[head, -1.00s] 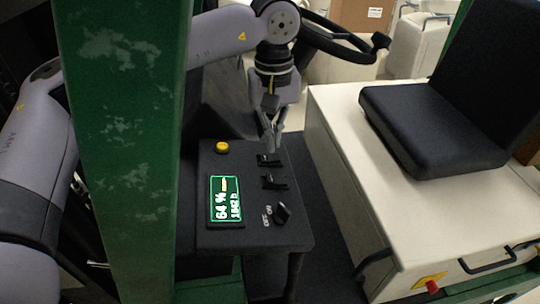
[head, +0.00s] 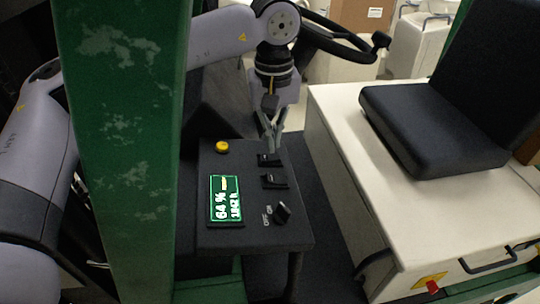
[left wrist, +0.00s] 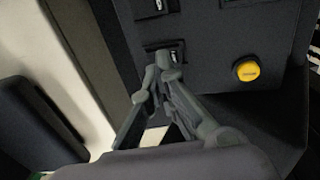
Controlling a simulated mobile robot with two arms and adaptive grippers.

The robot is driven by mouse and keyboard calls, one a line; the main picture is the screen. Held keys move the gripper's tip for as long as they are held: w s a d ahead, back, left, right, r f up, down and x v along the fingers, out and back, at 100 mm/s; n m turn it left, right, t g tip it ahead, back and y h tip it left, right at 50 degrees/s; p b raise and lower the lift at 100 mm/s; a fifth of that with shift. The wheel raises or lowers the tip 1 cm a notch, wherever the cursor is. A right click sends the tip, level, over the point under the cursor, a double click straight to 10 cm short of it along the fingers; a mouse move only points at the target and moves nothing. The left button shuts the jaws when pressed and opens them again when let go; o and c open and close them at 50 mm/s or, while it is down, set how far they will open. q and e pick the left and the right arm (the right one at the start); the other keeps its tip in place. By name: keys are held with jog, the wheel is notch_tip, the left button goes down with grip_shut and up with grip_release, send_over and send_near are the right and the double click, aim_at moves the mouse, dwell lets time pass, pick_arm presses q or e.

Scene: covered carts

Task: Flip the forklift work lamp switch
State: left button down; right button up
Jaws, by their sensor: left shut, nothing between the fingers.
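The black control panel (head: 250,235) carries two black rocker switches, an upper one (head: 268,159) and a lower one (head: 274,181). I cannot read which is the work lamp switch. My left gripper (head: 272,148) is shut and empty, pointing down at the upper rocker switch. In the left wrist view the fingertips (left wrist: 158,84) are at the edge of that switch (left wrist: 170,54) and partly cover it. I cannot tell whether they touch it. The second rocker also shows there (left wrist: 157,6). My right gripper is not in view.
The panel also has a yellow button (head: 222,147), a lit display (head: 226,199) and an ON/OFF knob (head: 283,212). A green post (head: 125,120) stands left, a steering wheel (head: 330,40) behind, and a black seat (head: 430,125) on a white housing (head: 345,130) right.

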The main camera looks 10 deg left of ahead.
aim_at(273, 157)
pick_arm(q)
jog(key=shift+f, duration=0.25)
jog(key=shift+f+b, duration=0.75)
jog(key=shift+f+b, duration=0.55)
jog(key=shift+f, duration=0.1)
dwell(0.5)
jog(key=shift+r+p, duration=0.65)
jog(key=shift+r, duration=0.25)
jog(key=shift+r+p, duration=1.5)
jog(key=shift+r, duration=1.15)
